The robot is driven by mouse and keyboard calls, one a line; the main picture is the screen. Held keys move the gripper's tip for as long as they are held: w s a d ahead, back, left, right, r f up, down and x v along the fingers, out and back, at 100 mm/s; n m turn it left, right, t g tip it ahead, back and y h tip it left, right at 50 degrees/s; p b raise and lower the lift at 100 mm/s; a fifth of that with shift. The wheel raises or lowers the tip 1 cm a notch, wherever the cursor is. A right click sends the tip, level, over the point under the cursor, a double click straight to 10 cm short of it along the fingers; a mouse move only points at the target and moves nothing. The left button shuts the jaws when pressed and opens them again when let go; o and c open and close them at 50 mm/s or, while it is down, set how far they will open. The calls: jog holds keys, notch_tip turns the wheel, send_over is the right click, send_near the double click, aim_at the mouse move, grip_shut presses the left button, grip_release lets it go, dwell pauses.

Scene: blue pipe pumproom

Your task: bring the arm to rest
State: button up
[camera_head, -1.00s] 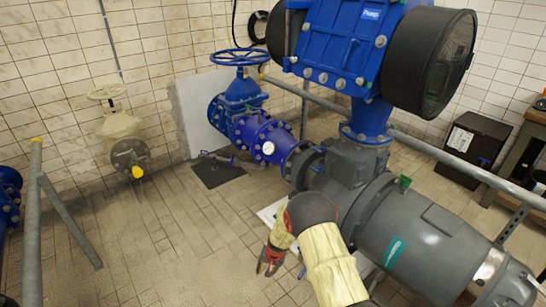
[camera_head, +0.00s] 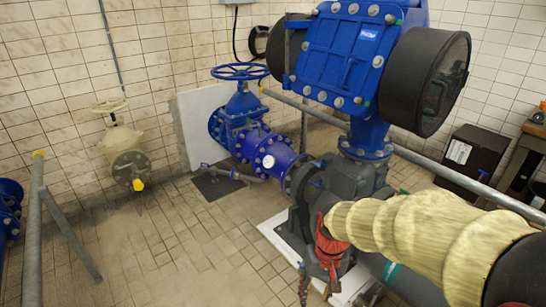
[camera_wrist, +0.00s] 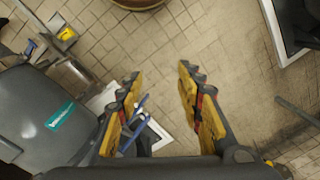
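My gripper (camera_head: 316,287) hangs beside the grey pump, fingers pointing down, at the end of my cream-sleeved arm in the head view. In the wrist view my gripper (camera_wrist: 160,78) has its two yellow and black fingers spread apart, with floor tiles showing between the tips. A thin blue object (camera_wrist: 136,122) shows near the left finger, over a white plate; I cannot tell whether it touches the finger. No held object is visible.
The grey pump (camera_wrist: 45,120) is close on the left in the wrist view. The blue valve (camera_head: 240,105) and its pipe stand behind my gripper. A grey rail (camera_head: 465,182) runs at the right. A cream valve (camera_head: 120,140) is at the left wall. Floor at centre left is clear.

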jog(key=s+d+r+t+p, duration=0.1)
jog(key=s+d+r+t, duration=0.2)
jog(key=s+r, duration=0.3)
jog(key=s+d+r+t+p, duration=0.1)
jog(key=s+d+r+t, duration=0.2)
jog(key=r, duration=1)
jog(key=s+d, duration=0.1)
jog(key=s, duration=0.2)
jog(key=shift+s+d+r+m+h+p, duration=0.25)
jog(key=shift+d+m+h+p, duration=0.1)
jog(key=shift+d+m+h, duration=0.05)
jog(key=shift+c, duration=0.3)
jog(key=shift+c, duration=0.6)
jog(key=shift+d, duration=0.1)
